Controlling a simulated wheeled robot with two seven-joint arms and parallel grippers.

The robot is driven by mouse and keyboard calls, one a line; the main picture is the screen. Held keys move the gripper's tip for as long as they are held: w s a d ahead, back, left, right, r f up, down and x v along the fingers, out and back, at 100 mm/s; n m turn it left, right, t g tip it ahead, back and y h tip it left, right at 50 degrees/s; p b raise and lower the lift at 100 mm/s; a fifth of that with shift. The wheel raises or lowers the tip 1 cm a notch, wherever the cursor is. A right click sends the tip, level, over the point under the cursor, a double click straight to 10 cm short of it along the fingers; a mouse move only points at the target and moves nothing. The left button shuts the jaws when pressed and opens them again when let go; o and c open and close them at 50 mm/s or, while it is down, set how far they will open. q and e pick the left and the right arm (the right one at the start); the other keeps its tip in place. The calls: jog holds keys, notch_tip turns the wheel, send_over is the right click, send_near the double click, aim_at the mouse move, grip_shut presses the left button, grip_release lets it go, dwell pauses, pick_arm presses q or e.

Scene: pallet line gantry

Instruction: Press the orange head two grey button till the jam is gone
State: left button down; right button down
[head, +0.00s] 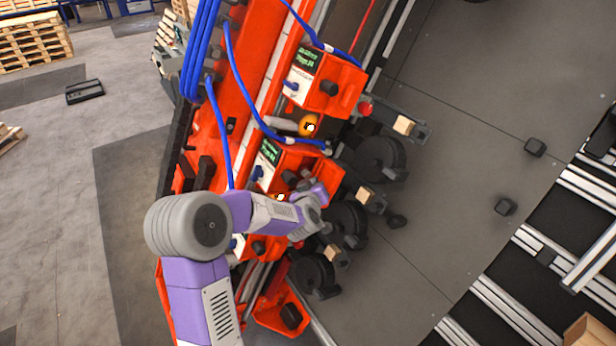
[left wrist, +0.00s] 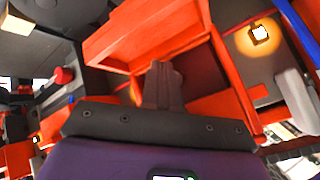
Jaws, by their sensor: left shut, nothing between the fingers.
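Three orange heads sit along the red gantry: an upper one (head: 343,75), a middle one (head: 272,153) with a lit screen, and a lower one (head: 266,243) partly behind my left arm. No number is readable on them. Dark knobs (head: 290,178) show on the middle head; I cannot tell which is the grey button. My left gripper (head: 321,191) is at the lower right of the middle head. In the left wrist view its fingers (left wrist: 163,82) are shut and empty, in front of an orange housing (left wrist: 145,35); contact is unclear. My right gripper is out of view.
Orange lamps glow below the upper head (head: 309,126) and the middle head (head: 280,197). Blue hoses (head: 233,75) run along the gantry. Tan blocks (head: 404,125) on dark brackets and black rollers (head: 380,158) stand to the right. Grey floor beyond is mostly clear.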

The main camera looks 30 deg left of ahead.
pick_arm(q)
jog(key=d, duration=0.1)
jog(key=s+d, duration=0.1)
jog(key=d, duration=0.1)
jog(key=s+d, duration=0.1)
jog(key=shift+d, duration=0.3)
dwell(0.3)
dwell(0.7)
jog(key=s+d+f+m+g+h+b, duration=0.25)
jog(key=d+f, duration=0.25)
jog(key=f, duration=0.5)
jog(key=s+d+f+m+g+h+b, duration=0.15)
jog(key=s+d+f, duration=0.3)
jog(key=f, duration=0.55)
jog(key=s+d+f+m+g+h+b, duration=0.1)
jog(key=s+d+f+g+h+b, duration=0.3)
jog(key=f, duration=0.6)
jog(key=s+d+f+m+g+h+b, duration=0.1)
jog(key=s+d+f+g, duration=0.1)
jog(key=s+d+f, duration=0.3)
jog(key=s+d+f+m+g+h+b, duration=0.1)
jog(key=s+d+f, duration=0.4)
jog(key=s+f, duration=0.5)
jog(key=s+g+b, duration=0.1)
jog(key=s+g, duration=0.1)
jog(key=s, duration=0.1)
jog(key=shift+m+b, duration=0.3)
jog(key=shift+m, duration=0.1)
